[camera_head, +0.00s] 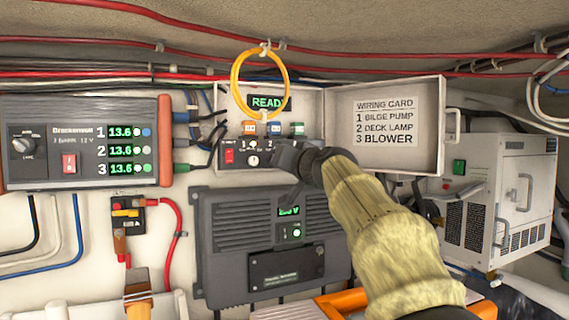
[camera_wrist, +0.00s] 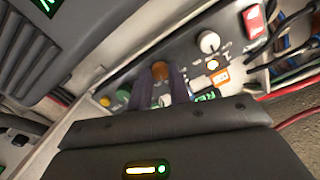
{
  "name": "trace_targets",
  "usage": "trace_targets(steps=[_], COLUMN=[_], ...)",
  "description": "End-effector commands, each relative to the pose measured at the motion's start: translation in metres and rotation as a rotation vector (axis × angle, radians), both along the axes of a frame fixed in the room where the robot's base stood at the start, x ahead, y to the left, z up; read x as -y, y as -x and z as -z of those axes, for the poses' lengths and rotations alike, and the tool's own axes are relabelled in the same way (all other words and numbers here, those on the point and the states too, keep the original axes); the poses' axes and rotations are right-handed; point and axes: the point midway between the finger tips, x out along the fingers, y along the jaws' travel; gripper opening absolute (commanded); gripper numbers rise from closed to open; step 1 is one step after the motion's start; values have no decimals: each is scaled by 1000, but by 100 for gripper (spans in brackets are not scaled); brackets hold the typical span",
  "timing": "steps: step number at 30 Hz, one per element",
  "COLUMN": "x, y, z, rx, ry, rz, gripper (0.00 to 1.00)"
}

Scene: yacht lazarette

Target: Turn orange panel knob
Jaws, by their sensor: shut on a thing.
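The orange knob (camera_wrist: 161,71) sits on a dark control panel (camera_wrist: 190,60) in the wrist view. My gripper (camera_wrist: 162,84) has its two dark fingers on either side of the knob, closed on it. In the head view my gripper (camera_head: 279,156) reaches from the right to the right part of the same panel (camera_head: 241,163) and hides the orange knob. A red switch (camera_wrist: 253,20) is at the panel's end.
A green display reading READY (camera_head: 267,103) is above the panel, with a yellow ring (camera_head: 236,82) hanging in front. An open lid with a wiring card (camera_head: 385,120) is to the right. A dark charger box (camera_head: 225,240) is below. Cables run along the wall.

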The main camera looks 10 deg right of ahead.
Motion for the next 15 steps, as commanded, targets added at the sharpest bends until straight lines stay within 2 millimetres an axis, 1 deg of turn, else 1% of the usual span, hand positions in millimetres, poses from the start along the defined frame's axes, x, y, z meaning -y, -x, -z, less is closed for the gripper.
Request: trace_targets(steps=[9, 15], x=[1, 1], y=[0, 0], z=[-1, -1], rx=[-49, -70], ry=[-253, -360], rz=[2, 3], gripper=[0, 0])
